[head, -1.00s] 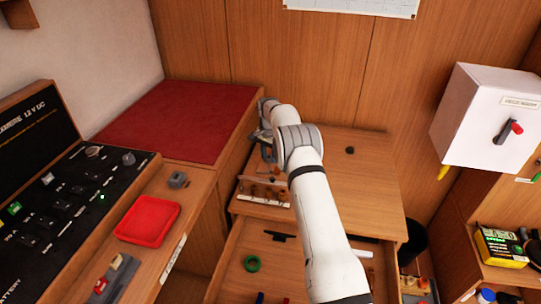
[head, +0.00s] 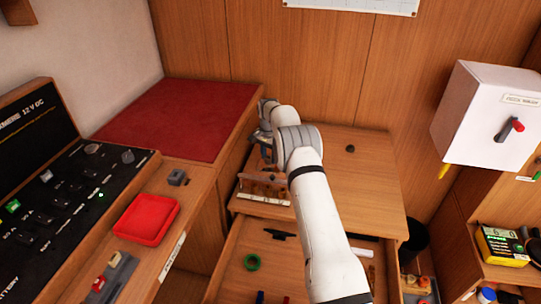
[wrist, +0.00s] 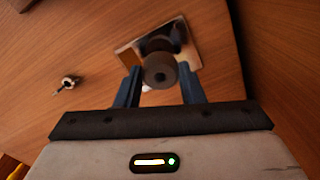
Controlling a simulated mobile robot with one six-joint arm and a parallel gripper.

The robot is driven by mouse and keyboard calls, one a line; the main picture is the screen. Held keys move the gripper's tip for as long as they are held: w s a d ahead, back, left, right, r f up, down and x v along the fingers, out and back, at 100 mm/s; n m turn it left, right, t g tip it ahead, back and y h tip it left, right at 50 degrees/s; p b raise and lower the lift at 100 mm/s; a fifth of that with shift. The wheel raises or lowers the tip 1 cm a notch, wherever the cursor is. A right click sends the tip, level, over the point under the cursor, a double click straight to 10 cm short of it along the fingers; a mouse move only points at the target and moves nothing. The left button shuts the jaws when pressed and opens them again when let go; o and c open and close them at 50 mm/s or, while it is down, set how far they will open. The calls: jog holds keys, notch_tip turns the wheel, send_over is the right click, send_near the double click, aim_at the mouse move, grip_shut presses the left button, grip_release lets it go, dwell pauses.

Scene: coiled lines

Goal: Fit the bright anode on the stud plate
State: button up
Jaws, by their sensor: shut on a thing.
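In the wrist view my gripper (wrist: 159,90) is shut on a short round grey piece (wrist: 160,72) with a hole in its end, which I take to be the anode. It looks dull in this light. Just beyond it lies a shiny square plate (wrist: 127,58), likely the stud plate, on the wood. The piece overlaps the plate in this view; I cannot tell whether they touch, and no stud shows clearly. In the head view my gripper (head: 264,139) is at the left back of the cabinet top; my arm hides most of the piece and the plate.
A small round fitting (wrist: 68,83) lies left of the plate. A rack with several brown pieces (head: 264,187) stands at the cabinet's front left, above an open drawer (head: 232,262). A small dark knob (head: 350,148) sits on the otherwise clear right side. A red tray (head: 146,220) stands left.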

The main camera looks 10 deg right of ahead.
jog(key=shift+f+b, duration=0.55)
jog(key=shift+f, duration=0.55)
jog(key=shift+f, duration=0.1)
jog(key=o, duration=1.1)
jog(key=shift+w+r+p, duration=0.1)
jog(key=shift+r+p, duration=1.3)
jog(key=shift+r, duration=1.6)
jog(key=shift+r, duration=3.95)
